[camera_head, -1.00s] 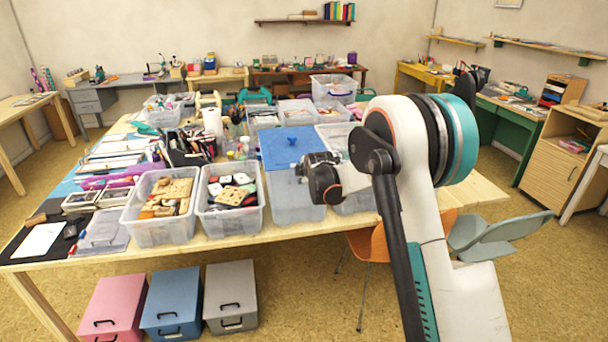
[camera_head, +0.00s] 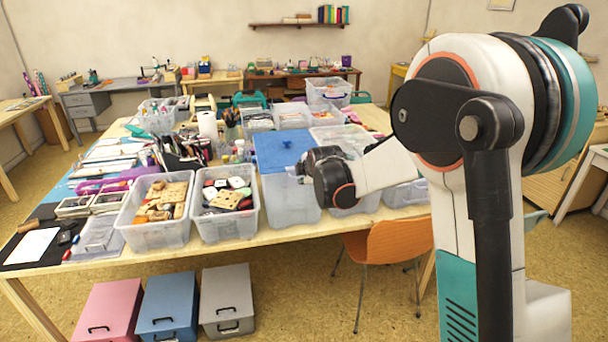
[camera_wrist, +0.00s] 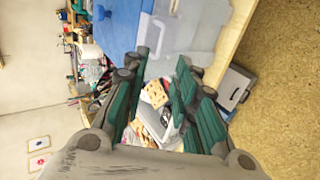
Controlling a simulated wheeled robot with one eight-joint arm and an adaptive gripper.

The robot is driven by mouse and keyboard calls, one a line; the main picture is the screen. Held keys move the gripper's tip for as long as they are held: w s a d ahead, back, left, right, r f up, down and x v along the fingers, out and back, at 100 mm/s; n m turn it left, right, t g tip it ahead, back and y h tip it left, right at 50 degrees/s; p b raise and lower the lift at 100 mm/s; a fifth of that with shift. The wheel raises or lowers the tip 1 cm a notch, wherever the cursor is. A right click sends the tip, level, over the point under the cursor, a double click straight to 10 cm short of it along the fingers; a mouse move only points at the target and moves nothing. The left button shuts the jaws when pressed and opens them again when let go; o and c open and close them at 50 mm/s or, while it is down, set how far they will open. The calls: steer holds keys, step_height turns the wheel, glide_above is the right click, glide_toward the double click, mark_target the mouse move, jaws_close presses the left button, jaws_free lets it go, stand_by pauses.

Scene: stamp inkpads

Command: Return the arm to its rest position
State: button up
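My arm is folded up on the right side of the head view, with its forearm reaching left over the table's front edge. My gripper (camera_wrist: 163,64) shows in the wrist view with its two green fingers apart and nothing held between them. In the head view only the dark wrist end shows near the blue-lidded bin; the fingers are hard to make out there. Beyond the fingers in the wrist view lie stamps and blocks (camera_wrist: 155,95) in a clear bin. The blue lid (camera_head: 282,150) sits on a clear bin.
Two open clear bins (camera_head: 140,237) (camera_head: 222,230) of stamps and blocks stand along the table's front edge (camera_head: 270,240). More bins stand behind the blue lid. An orange chair (camera_head: 400,243) stands below my arm. Pink, blue (camera_head: 168,300) and grey boxes sit on the floor.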

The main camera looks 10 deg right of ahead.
stand_by(0.3)
steer(key=s+r+m+g, duration=0.1)
steer(key=s+r+m, duration=0.3)
steer(key=s, duration=0.7)
steer(key=s+r+m+g, duration=0.1)
steer(key=s+r+m, duration=0.35)
steer(key=s, duration=0.75)
steer(key=s+f+m, duration=0.2)
steer(key=s+m, duration=0.2)
steer(key=s, duration=0.7)
steer(key=s+f+m+g, duration=0.1)
steer(key=s+f+m, duration=0.2)
steer(key=s, duration=0.8)
steer(key=shift+s+f+m+g+b, duration=0.35)
steer(key=shift+s+m+b, duration=0.1)
steer(key=shift+m, duration=0.7)
